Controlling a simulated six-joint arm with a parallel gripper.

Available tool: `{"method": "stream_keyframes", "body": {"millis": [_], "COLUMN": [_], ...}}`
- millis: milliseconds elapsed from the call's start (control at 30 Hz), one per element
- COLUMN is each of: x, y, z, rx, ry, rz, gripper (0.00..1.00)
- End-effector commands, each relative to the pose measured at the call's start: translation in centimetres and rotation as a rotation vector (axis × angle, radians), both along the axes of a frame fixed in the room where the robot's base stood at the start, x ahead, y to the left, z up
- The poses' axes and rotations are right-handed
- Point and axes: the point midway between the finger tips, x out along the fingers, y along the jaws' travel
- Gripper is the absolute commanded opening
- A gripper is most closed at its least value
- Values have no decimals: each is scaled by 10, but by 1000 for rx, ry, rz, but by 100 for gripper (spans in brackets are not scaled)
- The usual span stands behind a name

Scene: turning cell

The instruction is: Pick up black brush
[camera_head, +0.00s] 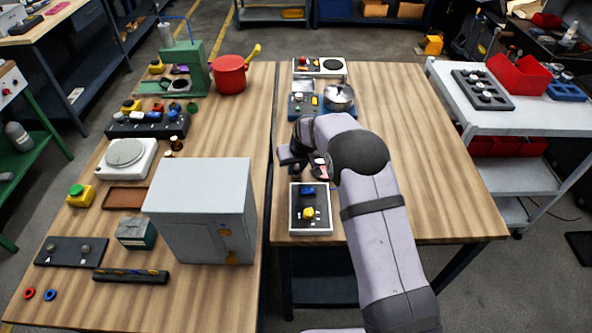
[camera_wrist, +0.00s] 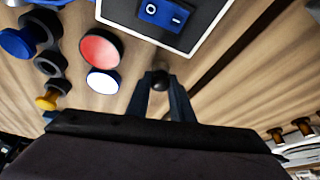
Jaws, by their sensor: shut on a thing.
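My gripper (camera_wrist: 160,92) is shut on a small black thing with a rounded end (camera_wrist: 160,79), which I take to be the black brush. Only that dark round end shows between the fingertips; the rest of it is hidden. In the head view my gripper (camera_head: 297,163) is over the left part of the right table, behind the switch panel, and my arm partly covers this area. I cannot tell from these views whether the held thing touches the table.
A white-framed panel (camera_head: 297,222) with a blue rocker switch (camera_wrist: 165,14) is close to my gripper. A red disc (camera_wrist: 101,47), a white disc (camera_wrist: 103,82) and a blue knob (camera_wrist: 17,43) are nearby. A steel pot (camera_head: 339,98) stands behind. The table's right side is clear.

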Motion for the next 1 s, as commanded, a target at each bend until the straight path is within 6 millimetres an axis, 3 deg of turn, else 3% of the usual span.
{"method": "stream_keyframes", "body": {"millis": [600, 1000], "x": [1, 0], "y": [0, 0], "z": [86, 95], "rx": [0, 0], "ry": [-3, -1], "rz": [1, 0], "gripper": [0, 0]}}
